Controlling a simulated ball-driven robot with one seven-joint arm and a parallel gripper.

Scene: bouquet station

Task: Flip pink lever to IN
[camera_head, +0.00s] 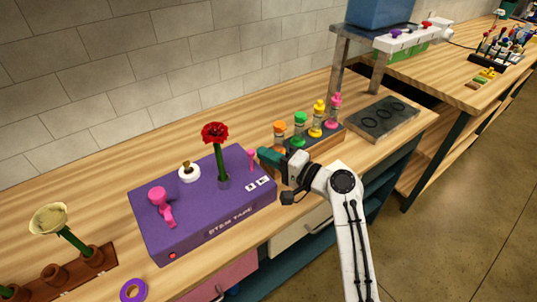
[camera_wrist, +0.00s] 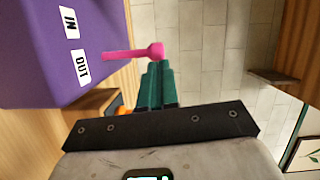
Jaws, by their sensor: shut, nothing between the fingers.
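The pink lever (camera_head: 251,161) stands at the right end of the purple stem tape box (camera_head: 205,205), its round knob up. In the wrist view the lever (camera_wrist: 132,53) sticks out from the box, nearer the level of the OUT label (camera_wrist: 82,69) than the IN label (camera_wrist: 70,22). My gripper (camera_head: 264,156) is at the right of the lever, with its teal fingers shut and empty. In the wrist view the fingertips (camera_wrist: 160,68) are right beside the knob; I cannot tell whether they touch it.
A red flower (camera_head: 215,134) stands in a holder on the box. A rack of colored bottles (camera_head: 315,142) stands close behind my gripper. Bare table lies in front of the wall.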

